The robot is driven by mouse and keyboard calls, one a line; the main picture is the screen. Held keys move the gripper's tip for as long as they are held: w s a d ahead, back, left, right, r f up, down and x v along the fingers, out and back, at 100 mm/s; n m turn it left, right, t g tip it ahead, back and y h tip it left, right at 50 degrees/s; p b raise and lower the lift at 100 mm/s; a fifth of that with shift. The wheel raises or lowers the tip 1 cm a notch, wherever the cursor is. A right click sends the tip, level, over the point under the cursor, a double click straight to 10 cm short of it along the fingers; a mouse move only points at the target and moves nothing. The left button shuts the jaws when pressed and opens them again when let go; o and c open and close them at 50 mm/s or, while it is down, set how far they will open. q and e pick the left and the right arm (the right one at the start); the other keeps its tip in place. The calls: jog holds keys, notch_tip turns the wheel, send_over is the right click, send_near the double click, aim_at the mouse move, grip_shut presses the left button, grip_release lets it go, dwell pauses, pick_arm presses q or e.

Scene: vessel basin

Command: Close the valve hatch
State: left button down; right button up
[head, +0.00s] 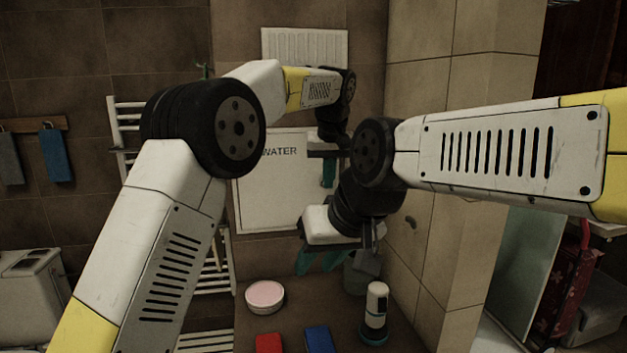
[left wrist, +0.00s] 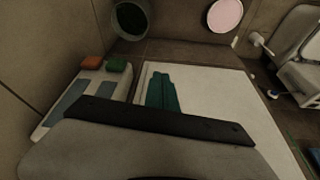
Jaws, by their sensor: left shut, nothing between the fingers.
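The valve hatch (head: 272,196) is a pale panel marked WATER on the tiled wall, partly hidden behind my arms in the head view. A broad pale panel, apparently the hatch, also fills the middle right of the left wrist view (left wrist: 225,105). I cannot tell whether it sits flush or ajar. My left gripper (head: 328,172) has teal fingers and is shut and empty in front of the hatch's right side; its fingers show over the panel's edge in the left wrist view (left wrist: 162,92).
Below are a pink-topped round tub (head: 265,297), a grey bin (head: 358,275), a white bottle (head: 376,305), a red cloth (head: 269,343) and a blue cloth (head: 319,340). A tiled wall corner (head: 425,230) stands close on the right. A towel rail (head: 128,125) is left.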

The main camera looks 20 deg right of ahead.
pick_arm(q)
jog(key=s+d+v, duration=0.1)
jog(key=v, duration=0.8)
jog(key=s+a+r+h, duration=0.1)
jog(key=s+a, duration=0.2)
jog(key=a, duration=1)
jog(key=s+a+r, duration=0.1)
jog(key=s+a, duration=0.2)
jog(key=a, duration=1.1)
jog(key=s+a+f+n+t, duration=0.1)
jog(key=s+a+f, duration=0.5)
jog(key=s, duration=0.3)
jog(key=s+a+f+n+t, duration=0.1)
jog(key=s+a+f, duration=0.6)
jog(key=s+f, duration=0.1)
jog(key=shift+s+f, duration=0.25)
jog(key=shift+s, duration=0.55)
jog(key=shift+a, duration=0.1)
